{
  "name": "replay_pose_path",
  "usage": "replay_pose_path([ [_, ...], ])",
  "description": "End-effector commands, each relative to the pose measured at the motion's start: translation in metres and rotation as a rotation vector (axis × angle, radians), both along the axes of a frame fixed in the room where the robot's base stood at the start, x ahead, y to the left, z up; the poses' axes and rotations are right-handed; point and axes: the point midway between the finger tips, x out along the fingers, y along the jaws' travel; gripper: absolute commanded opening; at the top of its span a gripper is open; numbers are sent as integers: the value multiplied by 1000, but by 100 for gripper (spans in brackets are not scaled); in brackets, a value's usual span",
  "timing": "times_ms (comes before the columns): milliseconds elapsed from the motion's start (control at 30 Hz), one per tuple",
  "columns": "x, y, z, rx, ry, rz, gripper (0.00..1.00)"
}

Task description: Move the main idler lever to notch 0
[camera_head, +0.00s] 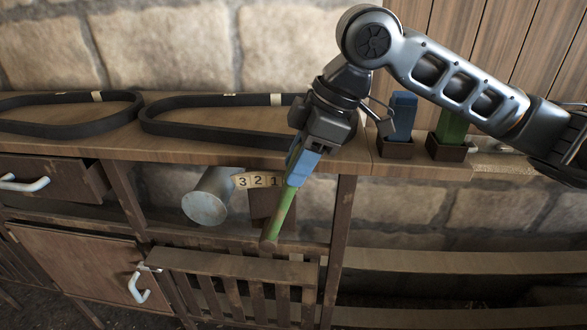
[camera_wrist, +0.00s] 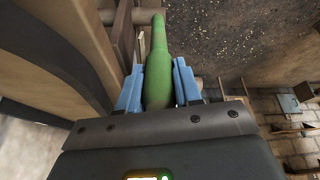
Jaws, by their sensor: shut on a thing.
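The main idler lever is a long green bar (camera_head: 282,212) that slants down and left from my gripper to a brownish end in front of the open shelf. In the wrist view the green lever (camera_wrist: 158,60) runs up between the two blue fingers. My gripper (camera_head: 298,168) is shut on its upper part; the fingers also show in the wrist view (camera_wrist: 158,90). Number plates 3 (camera_head: 240,182), 2 (camera_head: 257,181) and 1 (camera_head: 273,181) stand left of the lever. A plate for 0 is not visible; the gripper and lever cover the space right of 1.
Two black belts (camera_head: 215,136) (camera_head: 70,131) lie on the wooden bench top. A grey cylinder (camera_head: 205,204) sits left of the plates. A blue block (camera_head: 402,115) and a green block (camera_head: 450,127) stand in holders to the right. A slatted wooden rack (camera_head: 235,264) is below.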

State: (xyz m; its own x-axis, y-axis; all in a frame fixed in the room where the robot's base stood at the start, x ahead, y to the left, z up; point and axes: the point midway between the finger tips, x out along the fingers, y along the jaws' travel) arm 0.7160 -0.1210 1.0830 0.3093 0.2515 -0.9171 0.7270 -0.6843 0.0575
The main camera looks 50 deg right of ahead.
Motion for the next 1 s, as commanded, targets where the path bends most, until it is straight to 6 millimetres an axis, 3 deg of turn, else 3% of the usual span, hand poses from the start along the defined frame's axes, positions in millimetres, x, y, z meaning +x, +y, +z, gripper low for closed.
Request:
replay_pose_path([
  [400,-5,-2,-3,10,-13,2,0],
  [433,-5,-2,-3,10,-13,2,35],
  [500,-5,-2,-3,10,-13,1,42],
  [700,-5,-2,-2,10,-15,0,59],
  [1000,-6,-4,3,10,-17,0,59],
])
